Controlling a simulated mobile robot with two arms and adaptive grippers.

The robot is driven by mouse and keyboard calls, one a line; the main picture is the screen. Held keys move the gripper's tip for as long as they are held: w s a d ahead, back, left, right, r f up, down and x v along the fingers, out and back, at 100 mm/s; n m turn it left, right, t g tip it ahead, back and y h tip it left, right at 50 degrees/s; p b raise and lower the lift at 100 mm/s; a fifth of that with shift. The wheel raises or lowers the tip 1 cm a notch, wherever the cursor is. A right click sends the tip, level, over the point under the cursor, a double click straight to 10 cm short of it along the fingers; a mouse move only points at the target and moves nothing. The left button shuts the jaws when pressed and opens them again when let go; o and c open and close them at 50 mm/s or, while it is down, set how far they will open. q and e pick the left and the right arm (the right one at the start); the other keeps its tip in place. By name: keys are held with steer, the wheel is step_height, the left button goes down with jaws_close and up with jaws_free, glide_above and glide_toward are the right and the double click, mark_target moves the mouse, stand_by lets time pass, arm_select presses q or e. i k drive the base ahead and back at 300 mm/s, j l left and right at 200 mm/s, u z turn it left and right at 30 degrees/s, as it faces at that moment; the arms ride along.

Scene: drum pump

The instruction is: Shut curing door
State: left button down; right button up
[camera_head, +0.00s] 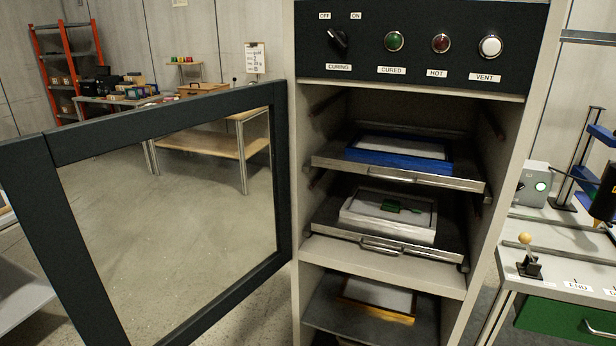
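The curing door (279,198) is a dark frame around a clear pane. It stands wide open, swung out to the left of the curing cabinet (310,276), with its right edge at the cabinet's left side. The cabinet's inside is exposed. Trays hold a blue frame (398,159) on the upper level and a white frame with a green piece (389,215) below it. A yellow-edged frame (377,300) lies on the bottom shelf. The curing knob (340,38) sits on the control panel under OFF and ON labels. Neither gripper is in view.
A bench (560,255) with a lever (527,257), a green drawer (570,325) and a small grey box (534,184) stands at the right. A grey surface (20,295) shows at the lower left. A wooden table (215,142) and an orange rack (60,75) stand far back.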

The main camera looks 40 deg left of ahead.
mark_target(30, 181)
steer(key=j+z, duration=0.1)
steer(key=j, duration=0.4)
steer(key=k+j, duration=0.1)
steer(key=j, duration=0.35)
steer(key=j+z, duration=0.15)
steer(key=j, duration=0.35)
steer(key=k+j, duration=0.1)
steer(key=j, duration=0.35)
steer(key=j+z, duration=0.15)
steer(key=j, duration=0.35)
steer(key=k+j, duration=0.15)
steer(key=j, duration=0.3)
steer(key=k+j+z, duration=0.15)
steer(key=j, duration=0.3)
